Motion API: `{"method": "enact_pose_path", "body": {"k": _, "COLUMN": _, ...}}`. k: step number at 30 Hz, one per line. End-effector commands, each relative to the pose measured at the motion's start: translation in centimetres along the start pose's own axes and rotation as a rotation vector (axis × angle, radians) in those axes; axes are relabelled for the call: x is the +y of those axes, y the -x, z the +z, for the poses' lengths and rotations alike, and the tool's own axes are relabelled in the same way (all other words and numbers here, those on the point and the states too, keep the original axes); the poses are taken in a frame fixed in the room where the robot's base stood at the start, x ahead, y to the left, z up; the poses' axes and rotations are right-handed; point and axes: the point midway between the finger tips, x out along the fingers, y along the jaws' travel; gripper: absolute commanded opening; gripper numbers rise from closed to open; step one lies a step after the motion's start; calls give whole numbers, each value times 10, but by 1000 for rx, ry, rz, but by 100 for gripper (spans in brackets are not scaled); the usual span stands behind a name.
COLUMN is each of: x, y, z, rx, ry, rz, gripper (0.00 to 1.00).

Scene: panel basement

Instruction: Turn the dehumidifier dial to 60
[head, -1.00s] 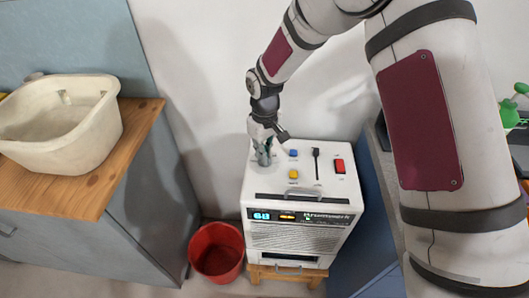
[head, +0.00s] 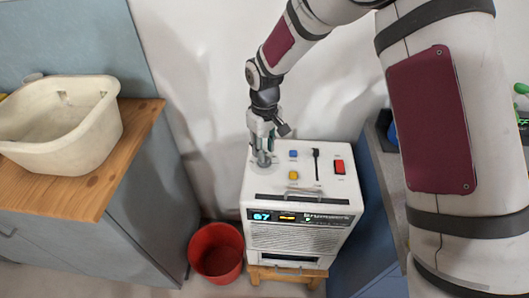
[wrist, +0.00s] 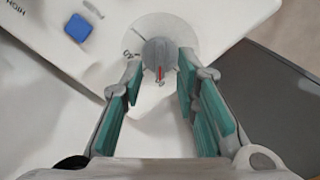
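The dehumidifier (head: 325,183) is a white box with a top panel and a lit front display (head: 272,216), whose blue digits seem to read 67. Its round grey dial (wrist: 160,56) has a red pointer mark and sits on a pale disc at the panel's back left corner. In the wrist view the mark points toward the bottom of the picture. My gripper (head: 263,160) points down over the dial. In the wrist view its teal-padded fingers (wrist: 161,65) stand on both sides of the dial, very close to it. Whether they press on it is unclear. Scale markings are partly hidden.
Blue (head: 293,154) and yellow (head: 293,175) buttons, a black lever (head: 316,163) and a red switch (head: 339,166) share the top panel. A red bucket (head: 216,251) stands on the floor. A cream basin (head: 75,150) sits on the wooden counter (head: 130,140) at left.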

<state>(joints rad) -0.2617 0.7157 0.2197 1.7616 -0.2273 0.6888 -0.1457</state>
Motion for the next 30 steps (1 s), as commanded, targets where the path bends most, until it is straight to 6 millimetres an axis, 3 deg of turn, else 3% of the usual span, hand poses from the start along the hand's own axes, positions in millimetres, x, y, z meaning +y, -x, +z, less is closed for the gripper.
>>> {"method": "enact_pose_path", "body": {"k": 6, "x": 1, "y": 48, "z": -1, "rx": 4, "ry": -1, "rz": 2, "gripper": 28}}
{"method": "enact_pose_path", "body": {"k": 13, "x": 0, "y": 83, "z": 0, "rx": 1, "ry": -1, "rz": 1, "gripper": 28}}
{"method": "enact_pose_path", "body": {"k": 18, "x": 0, "y": 94, "z": 0, "rx": -1, "ry": -1, "rz": 0, "gripper": 28}}
{"method": "enact_pose_path", "body": {"k": 30, "x": 0, "y": 95, "z": 0, "rx": -1, "ry": 0, "rz": 0, "gripper": 28}}
